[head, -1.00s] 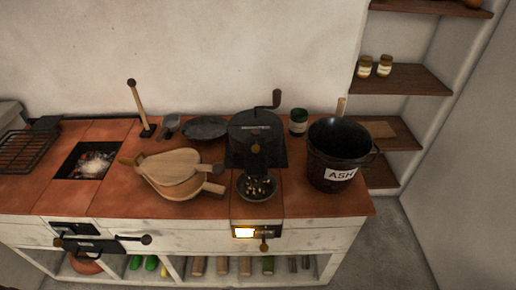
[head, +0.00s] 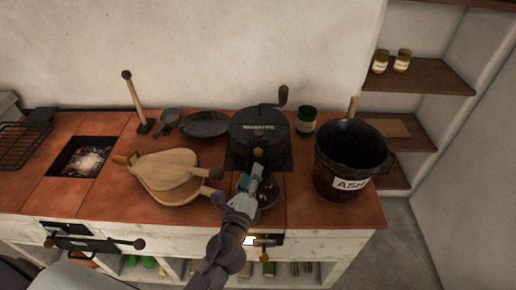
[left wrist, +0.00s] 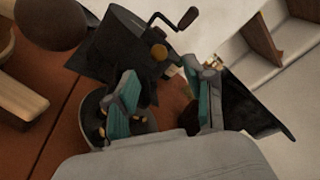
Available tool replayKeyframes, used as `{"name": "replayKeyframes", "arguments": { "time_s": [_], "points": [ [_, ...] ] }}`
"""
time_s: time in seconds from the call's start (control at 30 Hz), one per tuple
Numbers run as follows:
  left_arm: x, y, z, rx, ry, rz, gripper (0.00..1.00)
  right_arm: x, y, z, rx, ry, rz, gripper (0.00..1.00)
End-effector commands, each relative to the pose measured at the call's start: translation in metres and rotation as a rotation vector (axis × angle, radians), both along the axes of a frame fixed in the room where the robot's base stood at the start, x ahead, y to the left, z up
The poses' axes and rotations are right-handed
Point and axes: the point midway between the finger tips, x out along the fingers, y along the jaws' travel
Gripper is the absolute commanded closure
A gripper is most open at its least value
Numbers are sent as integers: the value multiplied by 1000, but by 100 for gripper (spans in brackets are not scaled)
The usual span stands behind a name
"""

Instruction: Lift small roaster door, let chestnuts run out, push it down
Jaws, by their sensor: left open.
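The black roaster (head: 258,137) with its crank stands at the back of the brick counter and also shows in the left wrist view (left wrist: 112,45). A round brass-coloured knob (head: 258,152) sits low on its front; it also shows in the left wrist view (left wrist: 158,52). The outline of the small door is too dark to make out. A dark bowl (head: 271,199) with chestnuts stands below the front, partly hidden by my left gripper (head: 256,178). That gripper is open, its teal-padded fingers (left wrist: 160,85) apart and short of the knob. My right gripper is out of view.
The ASH bucket (head: 348,160) stands close on the right. Wooden bellows (head: 165,172) lie to the left, with a dark pan (head: 206,124) behind. A green jar (head: 306,121) stands behind right.

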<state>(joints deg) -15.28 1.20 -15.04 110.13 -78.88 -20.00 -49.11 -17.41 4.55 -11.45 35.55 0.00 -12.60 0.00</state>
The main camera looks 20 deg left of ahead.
Motion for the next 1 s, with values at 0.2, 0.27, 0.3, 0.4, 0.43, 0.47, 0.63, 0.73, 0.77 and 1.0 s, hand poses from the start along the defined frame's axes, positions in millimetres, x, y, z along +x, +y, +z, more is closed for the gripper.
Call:
{"name": "replayKeyframes", "arguments": {
  "time_s": [0.2,0.27,0.3,0.4,0.43,0.47,0.63,0.73,0.77,1.0],
  "points": [
    [49,4,3,-1,-2,0,47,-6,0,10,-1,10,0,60],
    [59,5,2,-2,-2,0,47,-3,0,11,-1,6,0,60],
    [65,6,2,-2,-2,0,47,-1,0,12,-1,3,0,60],
    [78,7,1,-2,-1,1,47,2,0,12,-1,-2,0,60],
    [80,7,1,-2,-1,1,47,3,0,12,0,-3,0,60],
    [83,7,1,-1,0,0,47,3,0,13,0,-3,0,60],
    [89,8,0,-2,1,0,47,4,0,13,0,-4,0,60],
    [90,8,0,-2,1,0,47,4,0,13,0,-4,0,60],
    [90,8,0,-2,1,0,47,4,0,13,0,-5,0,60],
    [89,8,0,-2,1,0,70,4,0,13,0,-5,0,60]
  ]
}}
